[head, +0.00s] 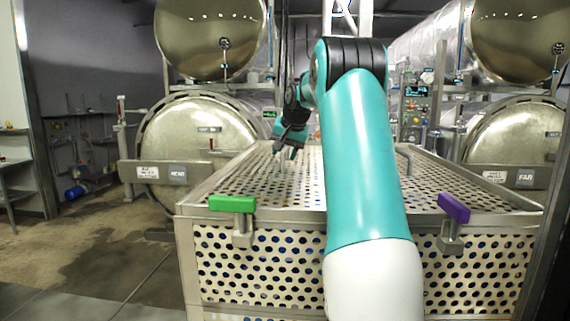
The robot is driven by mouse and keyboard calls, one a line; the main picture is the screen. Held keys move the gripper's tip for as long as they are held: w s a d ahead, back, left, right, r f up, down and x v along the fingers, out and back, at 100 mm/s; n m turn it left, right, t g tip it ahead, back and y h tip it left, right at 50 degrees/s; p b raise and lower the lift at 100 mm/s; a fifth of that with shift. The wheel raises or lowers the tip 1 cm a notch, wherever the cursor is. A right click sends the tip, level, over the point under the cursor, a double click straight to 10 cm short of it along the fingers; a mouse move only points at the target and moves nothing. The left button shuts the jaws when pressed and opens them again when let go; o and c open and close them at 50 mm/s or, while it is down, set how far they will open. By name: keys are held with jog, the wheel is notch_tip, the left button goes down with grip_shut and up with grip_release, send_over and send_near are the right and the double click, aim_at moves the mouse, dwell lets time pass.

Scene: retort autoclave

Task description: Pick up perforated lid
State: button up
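The perforated lid (245,185) is a pale metal sheet full of round holes, lying flat within the top frame of a large perforated basket (265,268). A metal handle (406,158) stands up on its right side. My gripper (283,158) is low over the left part of the lid, pointing down. A thin upright metal piece shows just below the fingers, perhaps another handle. The fingers are small and dark, so I cannot tell whether they are open, shut or touching it. My teal arm hides the middle of the lid and basket.
A green clamp (232,204) and a purple clamp (453,208) sit on the basket's front rim. Round retort doors labelled NEAR (200,135) and FAR (515,135) stand behind, left and right. Open floor (100,245) lies at the left.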

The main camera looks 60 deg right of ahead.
jog(key=shift+c, duration=0.4)
grip_shut()
dwell(0.9)
jog(key=shift+r, duration=0.2)
